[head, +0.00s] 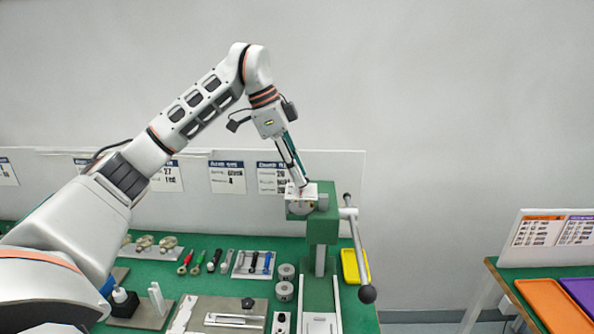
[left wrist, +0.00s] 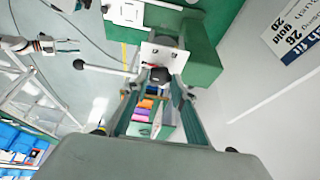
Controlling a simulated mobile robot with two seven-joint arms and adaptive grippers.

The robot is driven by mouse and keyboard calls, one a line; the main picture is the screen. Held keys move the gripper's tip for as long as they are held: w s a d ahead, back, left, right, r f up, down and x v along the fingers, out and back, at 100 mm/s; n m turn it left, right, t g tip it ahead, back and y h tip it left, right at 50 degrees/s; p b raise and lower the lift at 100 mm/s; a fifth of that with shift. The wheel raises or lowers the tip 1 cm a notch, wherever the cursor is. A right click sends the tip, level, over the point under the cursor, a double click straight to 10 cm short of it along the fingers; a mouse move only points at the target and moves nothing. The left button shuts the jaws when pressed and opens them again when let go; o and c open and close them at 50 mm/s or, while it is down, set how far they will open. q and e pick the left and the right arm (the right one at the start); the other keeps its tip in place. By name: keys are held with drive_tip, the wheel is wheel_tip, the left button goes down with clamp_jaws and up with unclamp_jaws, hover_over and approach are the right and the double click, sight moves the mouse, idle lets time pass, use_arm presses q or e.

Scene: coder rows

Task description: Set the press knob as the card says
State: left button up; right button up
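The green press (head: 322,232) stands at the back right of the green bench, with a pale plate and round dial (head: 300,207) on its head. My left gripper (head: 302,184) reaches down to this head from above. In the left wrist view my left gripper (left wrist: 161,80) has its fingers apart, one on each side of a dark knob (left wrist: 162,65) by the pale plate; I cannot tell whether they touch it. A card (head: 272,178) hangs on the panel behind; its writing is too small to read surely. My right gripper (left wrist: 63,46) appears empty, fingers apart, far off.
The press lever (head: 355,245) with its dark ball hangs at the right. A yellow tray (head: 354,266) lies beside the press. Several tools and metal parts cover the bench to the left. A second table with an orange tray (head: 553,304) stands at the far right.

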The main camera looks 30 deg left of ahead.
use_arm(q)
drive_tip(key=shift+c, duration=1.4)
drive_tip(key=m, duration=0.2)
drive_tip(key=m+g, duration=0.1)
drive_tip(key=m, duration=0.1)
drive_tip(key=m+g, duration=0.1)
drive_tip(key=m, duration=0.1)
drive_tip(key=shift+w+a+r, duration=0.1)
drive_tip(key=shift+w, duration=0.2)
drive_tip(key=m+g, duration=0.1)
drive_tip(key=m, duration=0.3)
drive_tip(key=shift+w+g, duration=0.2)
drive_tip(key=shift+g, duration=0.2)
drive_tip(key=m+g, duration=0.1)
drive_tip(key=m, duration=0.2)
drive_tip(key=shift+w+m, duration=0.15)
drive_tip(key=shift+m, duration=0.15)
drive_tip(key=m, duration=0.2)
drive_tip(key=m+g+y, duration=0.1)
drive_tip(key=m+y, duration=0.1)
drive_tip(key=m, duration=0.1)
drive_tip(key=shift+w+d+m+g, duration=0.1)
drive_tip(key=shift+d+m+g, duration=0.2)
drive_tip(key=shift+d, duration=0.05)
drive_tip(key=m+y, duration=0.1)
drive_tip(key=m, duration=0.3)
drive_tip(key=shift+d+m+g+y, duration=0.2)
drive_tip(key=shift+m+g+y, duration=0.1)
drive_tip(key=shift+m+y, duration=0.1)
